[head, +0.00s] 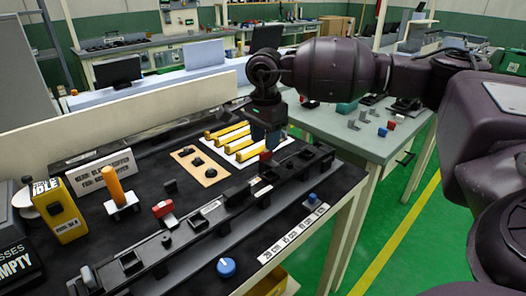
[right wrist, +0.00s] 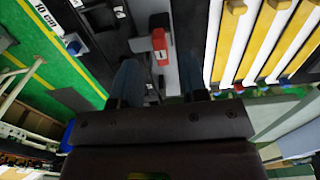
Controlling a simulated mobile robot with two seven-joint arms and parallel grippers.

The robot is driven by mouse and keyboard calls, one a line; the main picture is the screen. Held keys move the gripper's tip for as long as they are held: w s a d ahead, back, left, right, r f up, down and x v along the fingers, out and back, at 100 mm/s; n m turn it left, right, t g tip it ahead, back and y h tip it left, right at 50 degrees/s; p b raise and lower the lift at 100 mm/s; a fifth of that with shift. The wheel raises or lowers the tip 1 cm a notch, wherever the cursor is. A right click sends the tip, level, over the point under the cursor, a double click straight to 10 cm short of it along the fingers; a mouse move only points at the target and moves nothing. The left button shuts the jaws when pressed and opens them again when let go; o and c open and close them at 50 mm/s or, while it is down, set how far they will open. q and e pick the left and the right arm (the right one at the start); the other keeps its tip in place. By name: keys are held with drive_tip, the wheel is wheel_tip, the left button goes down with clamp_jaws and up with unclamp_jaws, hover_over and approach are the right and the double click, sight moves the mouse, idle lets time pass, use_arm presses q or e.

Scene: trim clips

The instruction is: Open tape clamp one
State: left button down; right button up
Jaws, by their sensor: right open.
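Two red-topped clamps show on the long dark fixture rail (head: 160,243). One red clamp (head: 265,156) is right below my right gripper (head: 266,137); the other red clamp (head: 163,208) is further left along the rail. In the right wrist view, a red clamp lever (right wrist: 159,42) lies ahead of and between the two blue-grey fingertips of my right gripper (right wrist: 158,72). The fingers are open and apart, with a visible gap beside the lever; contact is not clear. My left gripper is not in view.
Yellow strips (head: 225,131) lie on a white board behind the rail. A wooden plate with black clips (head: 201,166), an orange-handled tool (head: 112,185) and a yellow box (head: 62,212) stand left. A blue knob (head: 226,267) is in front. Another table (head: 345,145) stands behind right.

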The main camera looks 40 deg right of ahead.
sight(270, 158)
drive_tip(key=shift+f, duration=1.9)
clamp_jaws()
